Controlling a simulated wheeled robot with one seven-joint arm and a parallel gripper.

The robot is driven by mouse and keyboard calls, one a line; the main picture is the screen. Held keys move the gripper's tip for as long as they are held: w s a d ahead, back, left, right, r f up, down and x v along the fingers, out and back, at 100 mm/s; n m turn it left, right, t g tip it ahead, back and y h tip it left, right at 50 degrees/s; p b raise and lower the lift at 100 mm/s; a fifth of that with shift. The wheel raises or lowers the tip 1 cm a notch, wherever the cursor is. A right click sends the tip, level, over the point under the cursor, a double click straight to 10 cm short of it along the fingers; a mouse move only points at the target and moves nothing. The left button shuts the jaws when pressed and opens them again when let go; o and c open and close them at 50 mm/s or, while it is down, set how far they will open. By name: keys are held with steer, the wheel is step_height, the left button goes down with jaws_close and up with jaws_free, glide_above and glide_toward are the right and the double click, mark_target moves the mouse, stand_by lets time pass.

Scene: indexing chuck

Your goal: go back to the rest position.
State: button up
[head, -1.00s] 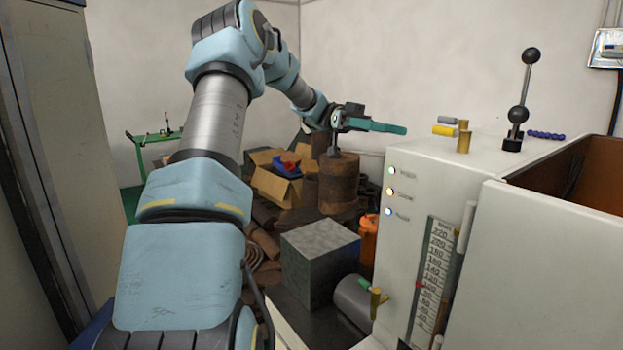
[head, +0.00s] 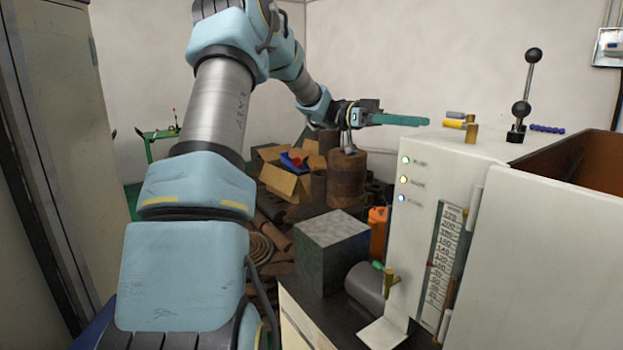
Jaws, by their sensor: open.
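My gripper (head: 402,119) is at the end of my raised blue and grey arm, at upper middle in the head view. Its teal fingers point right, towards the top of the white machine (head: 480,138). They are seen almost edge-on, so one finger hides most of the other. The gripper is open, and I see nothing between the fingers. It appears clear of the machine, with scrap and the back wall behind it.
The machine carries a black ball-ended lever (head: 525,95), indicator lights and a scale (head: 441,266). A grey metal block (head: 331,254) and a cylinder (head: 366,286) lie beside it. A cardboard box (head: 284,182) and rusty scrap are behind. A cabinet (head: 57,130) stands at left.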

steer(key=w+d+n+t+h, duration=0.1)
steer(key=w+t, duration=0.1)
steer(key=w+d+n+t+h, duration=0.1)
steer(key=n+t, duration=0.1)
steer(key=t, duration=0.1)
steer(key=w+d+n+t+h, duration=0.1)
steer(key=w+d+t, duration=0.1)
steer(key=t, duration=0.1)
steer(key=shift+w+r+n+h, duration=0.1)
steer(key=shift+w+n+h, duration=0.2)
steer(key=shift+n+h, duration=0.1)
steer(key=w+a+f+n+t+y, duration=0.4)
steer(key=a+f+n+t+y, duration=0.1)
steer(key=a+n+t, duration=0.15)
steer(key=w+a+f+n+t+y, duration=0.4)
steer(key=a+f+n+t+y, duration=0.15)
steer(key=a+t, duration=0.2)
steer(key=s+a+f+n+g+y, duration=0.25)
steer(key=s+a+f+y, duration=0.3)
steer(key=a, duration=0.35)
steer(key=s+a+f+n+g+y, duration=0.1)
steer(key=s+a+f+n+g, duration=0.1)
steer(key=s, duration=0.8)
steer(key=s+a+f+n+g, duration=0.2)
steer(key=s+a+f+g, duration=0.2)
steer(key=s, duration=0.7)
steer(key=shift+s+a+f+y, duration=0.2)
steer(key=shift+a+f+y, duration=0.2)
steer(key=shift+a+f, duration=0.45)
